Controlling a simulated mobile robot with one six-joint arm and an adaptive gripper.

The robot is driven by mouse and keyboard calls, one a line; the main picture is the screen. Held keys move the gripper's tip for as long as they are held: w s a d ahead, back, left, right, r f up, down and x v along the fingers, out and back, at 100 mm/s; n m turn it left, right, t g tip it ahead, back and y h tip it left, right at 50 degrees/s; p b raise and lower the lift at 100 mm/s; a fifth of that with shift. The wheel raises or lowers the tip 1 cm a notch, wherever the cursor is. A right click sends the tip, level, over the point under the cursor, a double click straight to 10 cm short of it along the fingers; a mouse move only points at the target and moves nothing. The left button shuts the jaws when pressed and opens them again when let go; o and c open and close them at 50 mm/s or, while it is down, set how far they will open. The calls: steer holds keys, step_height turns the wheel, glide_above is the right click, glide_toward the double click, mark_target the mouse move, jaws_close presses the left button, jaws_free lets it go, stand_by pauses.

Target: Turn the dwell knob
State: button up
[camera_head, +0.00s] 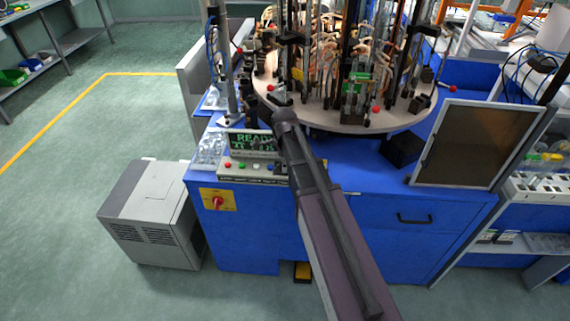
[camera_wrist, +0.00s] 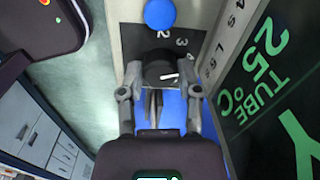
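The dwell knob (camera_wrist: 165,70) is black with a white pointer line and sits on the grey panel among printed numbers in the wrist view. My gripper (camera_wrist: 161,92) is open, with one finger at the left and one at the right of the knob. I cannot tell whether either finger touches it. In the head view, the control panel (camera_head: 250,178) is on the front of the blue machine, under a green-lettered display (camera_head: 253,143). My arm crosses the panel's right end there, and the knob and fingertips are not visible.
A blue button (camera_wrist: 160,14) is just beyond the knob. The display (camera_wrist: 270,100) rises close on the right in the wrist view. A round turntable (camera_head: 350,118) with glassware stands above the panel. A red switch (camera_head: 217,202) is below, and a grey box (camera_head: 150,215) stands on the floor at left.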

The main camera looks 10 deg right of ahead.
steer(key=shift+d, duration=0.1)
jaws_close()
steer(key=shift+n, duration=1.5)
steer(key=shift+s+n, duration=0.1)
steer(key=shift+n, duration=1.8)
steer(key=o, duration=0.7)
jaws_free()
steer(key=shift+c, duration=0.2)
